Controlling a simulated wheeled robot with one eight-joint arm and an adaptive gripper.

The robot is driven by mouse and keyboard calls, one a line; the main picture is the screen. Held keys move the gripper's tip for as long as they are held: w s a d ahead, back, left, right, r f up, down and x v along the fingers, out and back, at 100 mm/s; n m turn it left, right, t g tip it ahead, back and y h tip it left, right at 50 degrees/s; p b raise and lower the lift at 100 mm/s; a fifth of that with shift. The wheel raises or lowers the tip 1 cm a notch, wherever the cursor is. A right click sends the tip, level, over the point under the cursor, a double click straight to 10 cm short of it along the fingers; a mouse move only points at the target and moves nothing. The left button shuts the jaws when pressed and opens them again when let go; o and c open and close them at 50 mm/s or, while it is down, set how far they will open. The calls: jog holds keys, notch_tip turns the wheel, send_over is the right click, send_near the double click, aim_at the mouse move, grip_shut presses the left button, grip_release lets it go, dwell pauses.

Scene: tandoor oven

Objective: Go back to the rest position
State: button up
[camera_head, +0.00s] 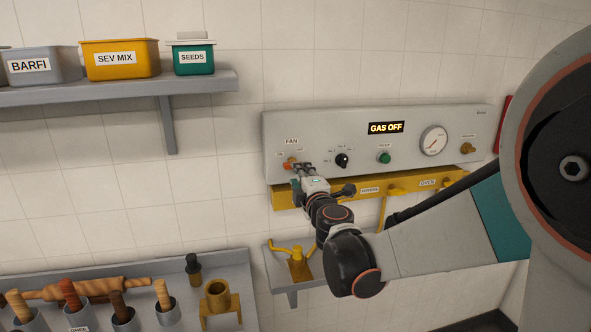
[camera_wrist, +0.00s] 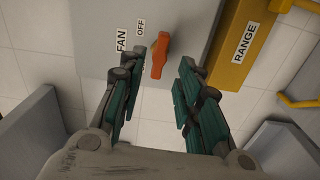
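My gripper (camera_wrist: 157,95) is open in the wrist view, with its two green-padded fingers apart. The orange fan switch (camera_wrist: 160,55) sits just beyond and between the fingertips, and I see no contact with it. In the head view my gripper (camera_head: 302,178) is at the left end of the grey control panel (camera_head: 358,124), close to the orange fan switch (camera_head: 289,163) below the FAN label. My arm reaches in from the right.
A yellow rail (camera_head: 350,194) with several labelled parts runs below the panel. A shelf (camera_head: 110,91) with labelled tubs is at the upper left. A lower shelf (camera_head: 220,268) holds utensils. A small bracket shelf with a yellow fixture (camera_head: 298,265) stands below my gripper.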

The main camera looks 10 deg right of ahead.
jog(key=shift+s, duration=0.75)
jog(key=s+d+f+m+g+h+b, duration=0.1)
jog(key=s+d+m+g+h, duration=0.1)
jog(key=s+d+m, duration=0.35)
jog(key=s+d+f+m+g+h+b, duration=0.1)
jog(key=s+d+m+g+h, duration=0.15)
jog(key=s+m, duration=0.6)
jog(key=s+a+f+m+g+y, duration=0.1)
jog(key=s+a+f+g+y, duration=0.1)
jog(key=s+f, duration=0.4)
jog(key=s+a+f+m+g+y+b, duration=0.1)
jog(key=s+a+f+g, duration=0.3)
jog(key=s, duration=1)
notch_tip(320, 180, down, 3)
jog(key=shift+s+a+r+m+y, duration=0.1)
jog(key=shift+s+a+m+y, duration=0.1)
jog(key=shift+a+m+y, duration=0.7)
jog(key=shift+a, duration=0.1)
